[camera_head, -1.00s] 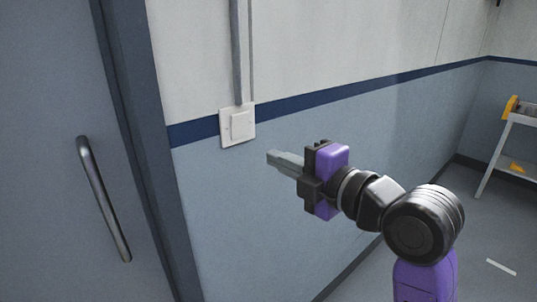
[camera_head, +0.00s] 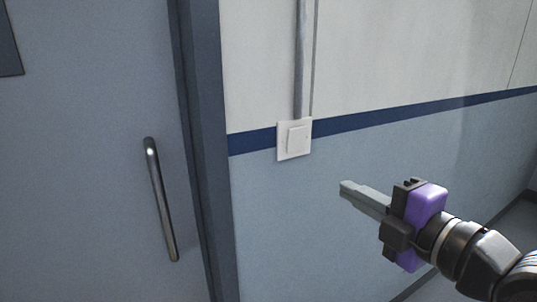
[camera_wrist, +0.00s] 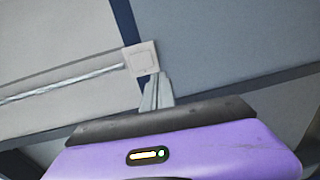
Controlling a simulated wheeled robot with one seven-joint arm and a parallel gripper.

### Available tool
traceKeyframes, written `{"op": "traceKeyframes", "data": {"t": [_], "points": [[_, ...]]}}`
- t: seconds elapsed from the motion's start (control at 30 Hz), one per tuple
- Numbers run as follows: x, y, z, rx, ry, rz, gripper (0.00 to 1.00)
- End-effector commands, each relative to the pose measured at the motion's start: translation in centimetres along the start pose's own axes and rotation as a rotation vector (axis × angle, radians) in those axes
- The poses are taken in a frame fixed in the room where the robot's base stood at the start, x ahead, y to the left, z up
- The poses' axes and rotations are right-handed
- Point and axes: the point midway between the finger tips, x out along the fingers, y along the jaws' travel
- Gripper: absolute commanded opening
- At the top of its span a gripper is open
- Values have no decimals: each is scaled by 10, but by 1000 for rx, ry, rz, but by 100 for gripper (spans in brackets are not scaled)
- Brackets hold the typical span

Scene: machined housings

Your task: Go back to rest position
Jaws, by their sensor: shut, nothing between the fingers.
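My gripper (camera_head: 345,190) is in the lower right of the head view, with its grey fingers together and nothing between them. The fingers point left toward the wall, below and to the right of a white wall switch (camera_head: 294,139). A gap shows between the fingertips and the switch in the head view. In the wrist view the switch (camera_wrist: 141,58) appears just beyond the shut fingertips (camera_wrist: 157,80).
A grey door (camera_head: 90,170) with a metal handle (camera_head: 161,200) fills the left, beside a dark frame (camera_head: 204,150). A conduit (camera_head: 300,60) runs up from the switch. A dark blue stripe (camera_head: 400,116) crosses the wall. Floor shows at lower right.

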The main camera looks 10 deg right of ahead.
Motion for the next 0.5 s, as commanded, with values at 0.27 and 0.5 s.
{"op": "traceKeyframes", "data": {"t": [0.27,0.5], "points": [[-4,41,15,257,-40,175,0],[-24,48,44,626,-89,398,0]]}}
